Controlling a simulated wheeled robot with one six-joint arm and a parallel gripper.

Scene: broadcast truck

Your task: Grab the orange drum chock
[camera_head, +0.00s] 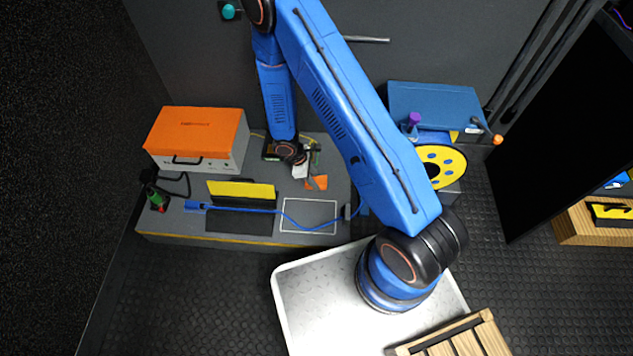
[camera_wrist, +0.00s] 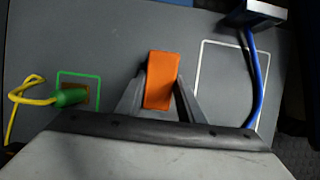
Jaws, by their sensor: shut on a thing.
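The orange drum chock (camera_head: 317,183) is a small orange block near the right part of the grey bench top. In the wrist view the chock (camera_wrist: 161,80) stands between the two grey fingers of my gripper (camera_wrist: 160,92), which are shut on its sides. In the head view my gripper (camera_head: 303,170) is small and partly hidden by my own arm, with the chock at its tip. I cannot tell whether the chock touches the bench.
A white-outlined rectangle (camera_head: 309,216) and a blue cable (camera_head: 270,211) lie on the bench (camera_head: 170,235). A yellow reel (camera_head: 440,165) stands right. A green-outlined square (camera_wrist: 78,76) holds a green plug (camera_wrist: 70,97).

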